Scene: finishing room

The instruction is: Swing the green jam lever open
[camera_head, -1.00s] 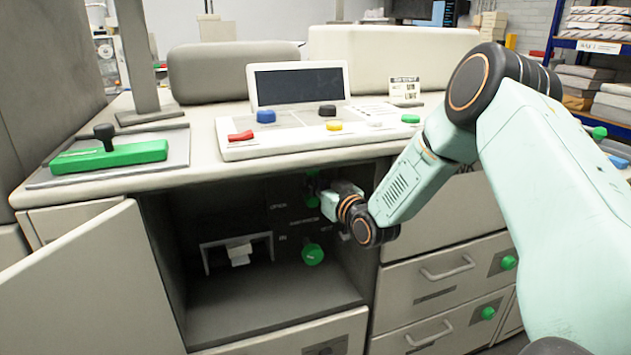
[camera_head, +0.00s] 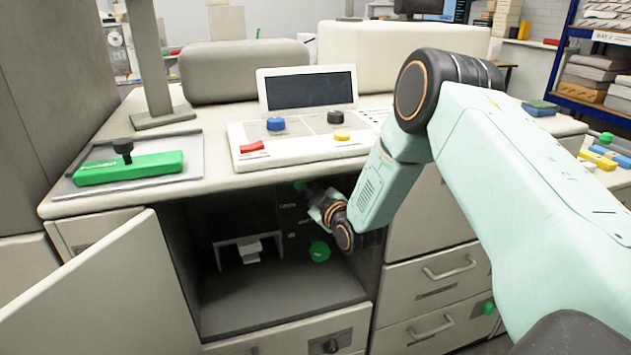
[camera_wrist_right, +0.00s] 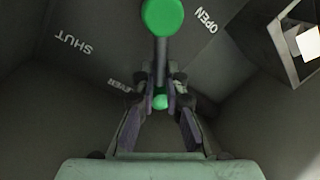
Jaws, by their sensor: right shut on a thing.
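The green jam lever (camera_head: 301,185) is inside the open cabinet under the worktop, mostly hidden behind my right gripper (camera_head: 316,206) in the head view. In the right wrist view the lever's round green knob (camera_wrist_right: 162,17) sticks out beyond the fingertips, and a smaller green part (camera_wrist_right: 160,101) shows between the fingers. My right gripper (camera_wrist_right: 160,84) is shut on the lever's stem. The lever points between the SHUT and OPEN labels, nearer OPEN in that view. My left gripper is not in view.
A second green knob (camera_head: 320,251) sits lower on the cabinet's inner wall. A pale slot frame (camera_head: 219,255) with a white piece is at the back. The open cabinet door (camera_head: 105,295) stands at left. The worktop (camera_head: 215,175) overhangs the opening.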

